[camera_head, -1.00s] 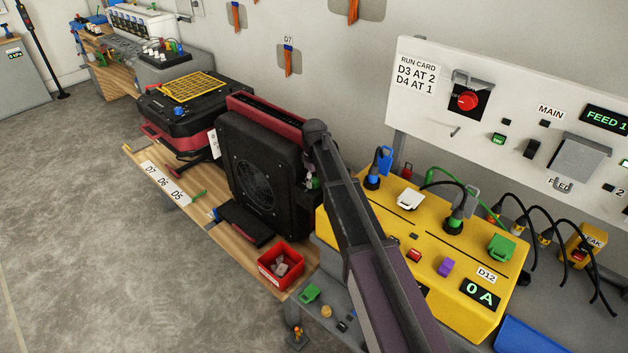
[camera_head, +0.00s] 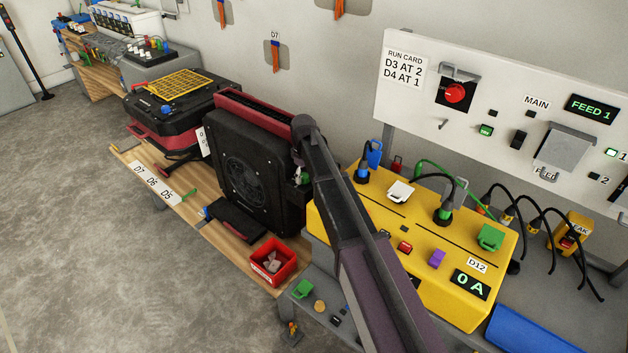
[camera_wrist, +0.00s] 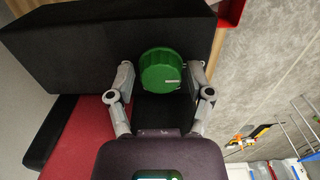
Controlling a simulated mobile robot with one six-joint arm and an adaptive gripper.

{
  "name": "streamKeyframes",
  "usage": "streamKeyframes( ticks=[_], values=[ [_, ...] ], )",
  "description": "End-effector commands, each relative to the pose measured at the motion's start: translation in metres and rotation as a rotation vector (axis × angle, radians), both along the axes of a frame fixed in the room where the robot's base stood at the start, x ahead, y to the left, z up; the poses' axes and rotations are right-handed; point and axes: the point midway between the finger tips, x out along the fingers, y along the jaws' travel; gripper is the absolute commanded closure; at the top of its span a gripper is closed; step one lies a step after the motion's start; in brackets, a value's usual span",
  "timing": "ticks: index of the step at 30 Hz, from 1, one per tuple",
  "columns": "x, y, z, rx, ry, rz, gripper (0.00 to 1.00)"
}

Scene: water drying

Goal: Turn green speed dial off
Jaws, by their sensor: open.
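The green speed dial (camera_wrist: 160,70) is a ribbed round knob with a small pale mark near its right edge. It sits on the black housing of the fan unit (camera_head: 240,165). In the wrist view my gripper (camera_wrist: 160,78) is open, with one finger on each side of the dial. A gap shows between the dial and each fingertip. In the head view the dial (camera_head: 303,177) shows only as a small green patch at the fan unit's right side, partly covered by my arm. My gripper is mostly hidden there.
A red bin (camera_head: 272,262) stands on the wooden bench in front of the fan unit. A yellow box (camera_head: 455,305) with plugs and cables stands to the right. A white panel (camera_head: 490,70) hangs behind it. A black and red unit (camera_head: 170,105) stands to the left.

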Motion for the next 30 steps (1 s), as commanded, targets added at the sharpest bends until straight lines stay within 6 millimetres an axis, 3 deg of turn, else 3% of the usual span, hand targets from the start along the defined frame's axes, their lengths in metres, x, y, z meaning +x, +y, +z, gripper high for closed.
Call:
streamKeyframes(
  ticks=[11,30],
  values=[
    [-0.0006,0.0000,0.0000,-0.001,0.001,-0.094,0.33],
    [-0.0015,0.0011,0.0000,0.000,0.001,-0.507,0.33]
  ],
)
